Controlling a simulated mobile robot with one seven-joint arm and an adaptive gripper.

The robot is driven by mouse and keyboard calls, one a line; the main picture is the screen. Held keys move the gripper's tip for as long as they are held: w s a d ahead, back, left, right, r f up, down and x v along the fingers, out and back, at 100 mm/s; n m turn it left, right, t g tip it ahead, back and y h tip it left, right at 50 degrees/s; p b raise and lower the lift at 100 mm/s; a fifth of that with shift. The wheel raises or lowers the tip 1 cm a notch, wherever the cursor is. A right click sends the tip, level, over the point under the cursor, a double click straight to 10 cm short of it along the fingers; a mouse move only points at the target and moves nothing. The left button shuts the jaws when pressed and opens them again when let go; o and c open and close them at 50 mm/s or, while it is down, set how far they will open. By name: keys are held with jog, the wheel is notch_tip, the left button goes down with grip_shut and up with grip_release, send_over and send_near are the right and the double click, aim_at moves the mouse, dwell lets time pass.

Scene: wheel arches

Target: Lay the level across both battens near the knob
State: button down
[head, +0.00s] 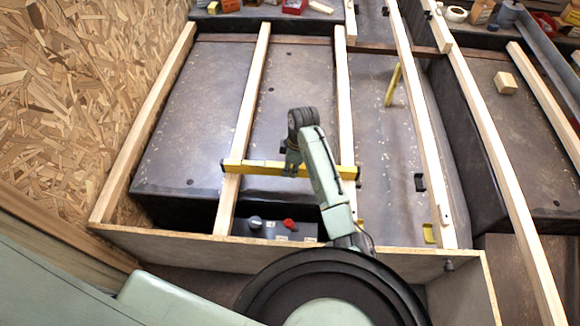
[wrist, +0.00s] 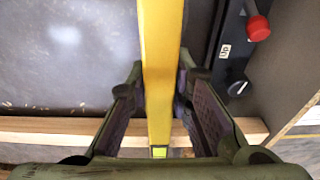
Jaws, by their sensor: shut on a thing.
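The yellow level (head: 262,167) is held crosswise between the jaws of my gripper (head: 292,170), gripped near its middle. In the head view its left end overlaps one batten (head: 246,115) and its right end overlaps another batten (head: 343,100). In the wrist view the level (wrist: 161,45) runs lengthwise between both fingers (wrist: 158,88) and passes over a batten (wrist: 50,130). Whether it touches the wood or hovers just above cannot be told. A red knob (head: 289,224) and a dark knob (head: 255,221) sit on a panel in front of the level.
A front board (head: 170,241) runs below the panel. Another yellow bar (head: 393,86) lies farther right, past the right batten. More battens (head: 425,130) run parallel there. A wood block (head: 505,83) lies at the right. Small items stand along the back.

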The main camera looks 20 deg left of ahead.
jog(key=c, duration=1.4)
grip_release()
jog(key=shift+o, duration=0.2)
jog(key=shift+r, duration=0.1)
notch_tip(320, 180, up, 12)
jog(key=d, duration=0.1)
jog(key=shift+w+d, duration=0.25)
jog(key=shift+d, duration=0.1)
